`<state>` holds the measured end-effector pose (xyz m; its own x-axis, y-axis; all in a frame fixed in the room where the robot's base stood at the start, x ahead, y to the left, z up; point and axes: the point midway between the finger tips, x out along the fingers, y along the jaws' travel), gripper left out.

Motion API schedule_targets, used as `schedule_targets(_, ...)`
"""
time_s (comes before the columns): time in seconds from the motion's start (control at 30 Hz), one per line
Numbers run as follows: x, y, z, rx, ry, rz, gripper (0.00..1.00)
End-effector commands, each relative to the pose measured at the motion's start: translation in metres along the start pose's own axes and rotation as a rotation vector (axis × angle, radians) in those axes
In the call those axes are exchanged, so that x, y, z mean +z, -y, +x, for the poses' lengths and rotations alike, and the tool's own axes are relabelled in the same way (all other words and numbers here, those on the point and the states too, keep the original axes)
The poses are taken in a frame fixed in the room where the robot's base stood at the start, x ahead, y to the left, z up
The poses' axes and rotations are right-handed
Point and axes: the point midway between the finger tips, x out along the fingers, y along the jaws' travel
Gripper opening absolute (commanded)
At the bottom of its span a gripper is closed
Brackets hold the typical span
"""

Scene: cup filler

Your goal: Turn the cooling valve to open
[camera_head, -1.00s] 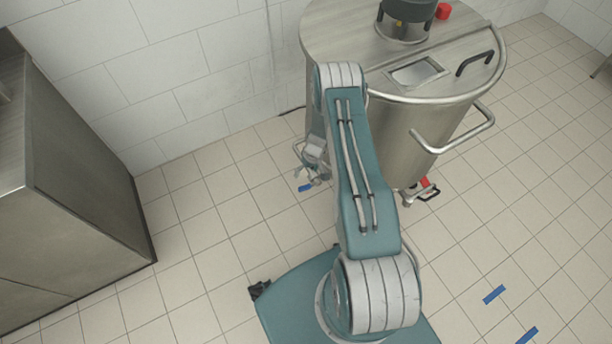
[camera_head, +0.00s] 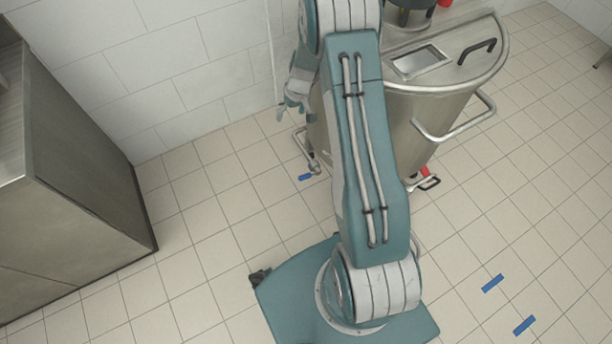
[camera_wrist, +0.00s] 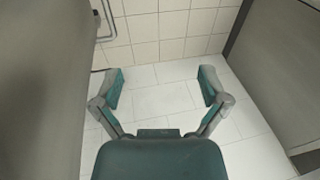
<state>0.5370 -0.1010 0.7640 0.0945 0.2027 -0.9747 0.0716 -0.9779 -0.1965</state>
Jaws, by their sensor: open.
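The steel tank (camera_head: 415,125) stands at the upper middle of the head view, partly hidden by my arm. Low on its left side is a pipe fitting with a small blue piece (camera_head: 305,177) at its end. Low on its right side is another fitting with a red part (camera_head: 425,171) and a dark handle. I cannot tell for sure which is the cooling valve. My gripper (camera_head: 290,104) is at the tank's left side, above the blue piece and apart from it. In the wrist view my gripper (camera_wrist: 162,88) is open, with nothing between its fingers.
A steel cabinet (camera_head: 80,190) stands at the left; tiled floor (camera_head: 200,215) lies open between it and the tank. A tiled wall (camera_head: 150,70) is behind. A bent pipe (camera_wrist: 108,22) shows at the wrist view's upper left. Blue strips (camera_head: 493,283) lie on the right floor.

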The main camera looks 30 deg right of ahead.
Motion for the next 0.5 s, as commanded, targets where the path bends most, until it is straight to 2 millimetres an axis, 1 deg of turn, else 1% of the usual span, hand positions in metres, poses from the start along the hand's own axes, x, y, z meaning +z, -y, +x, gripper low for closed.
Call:
schedule_targets(0.03,-0.003,0.008,-0.019,0.007,-0.013,-0.008,0.94)
schedule_targets(0.1,-0.003,0.018,-0.041,0.015,-0.026,-0.01,0.94)
schedule_targets(0.27,0.0,0.042,-0.09,0.034,-0.053,-0.018,0.94)
schedule_targets(0.3,0.002,0.048,-0.102,0.038,-0.059,-0.021,0.94)
schedule_targets(0.5,0.017,0.077,-0.158,0.062,-0.096,-0.027,0.94)
